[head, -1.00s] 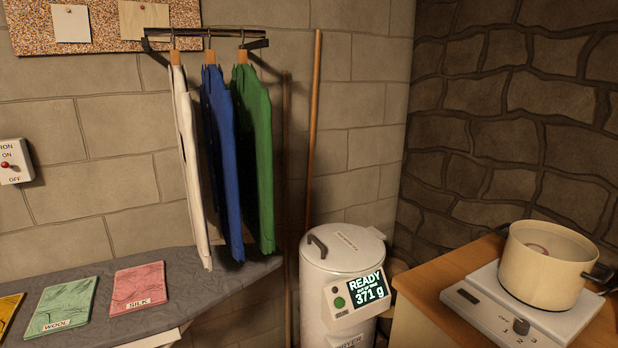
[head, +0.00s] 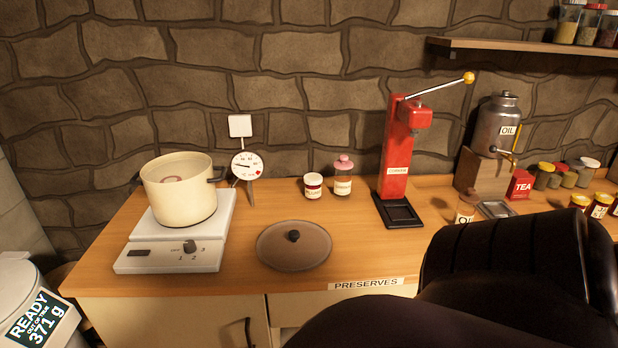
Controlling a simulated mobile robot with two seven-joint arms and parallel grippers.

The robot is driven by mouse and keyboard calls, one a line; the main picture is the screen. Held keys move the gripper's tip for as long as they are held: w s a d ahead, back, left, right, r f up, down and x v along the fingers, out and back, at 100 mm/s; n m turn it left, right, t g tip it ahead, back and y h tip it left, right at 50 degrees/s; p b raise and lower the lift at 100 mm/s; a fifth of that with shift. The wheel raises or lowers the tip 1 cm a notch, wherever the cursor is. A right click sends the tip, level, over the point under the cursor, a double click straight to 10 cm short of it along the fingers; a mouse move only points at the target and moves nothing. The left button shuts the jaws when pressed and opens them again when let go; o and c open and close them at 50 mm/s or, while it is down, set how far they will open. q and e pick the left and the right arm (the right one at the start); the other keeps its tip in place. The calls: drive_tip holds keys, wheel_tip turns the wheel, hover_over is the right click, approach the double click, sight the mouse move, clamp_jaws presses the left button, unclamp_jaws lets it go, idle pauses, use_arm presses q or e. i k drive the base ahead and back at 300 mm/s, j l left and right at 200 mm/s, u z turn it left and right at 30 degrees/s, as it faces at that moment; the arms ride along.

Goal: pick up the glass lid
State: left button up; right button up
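The glass lid (head: 293,252) lies flat on the wooden counter, right of the hot plate. It is round and brownish, see-through, with a dark knob (head: 293,236) in its middle pointing up. The cream pot (head: 180,203) stands without a lid on the white hot plate (head: 172,247). A dark part of my own arm fills the lower right of the head view and hides part of the counter there. Neither gripper shows in the head view.
A dial thermometer (head: 246,164) stands behind the lid. Two small jars (head: 313,186) and a red lever press (head: 397,160) stand farther back. An oil can (head: 497,125) and several jars are at the right. Counter around the lid is clear.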

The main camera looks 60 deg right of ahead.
sight(288, 245)
drive_tip(key=z, duration=1.8)
drive_tip(key=i+l, duration=0.1)
drive_tip(key=l, duration=0.35)
drive_tip(key=i+l, duration=0.1)
drive_tip(key=l, duration=0.35)
drive_tip(key=i+l, duration=0.1)
drive_tip(key=l, duration=0.35)
drive_tip(key=l+u, duration=0.15)
drive_tip(key=u, duration=1.1)
drive_tip(key=i+l, duration=0.05)
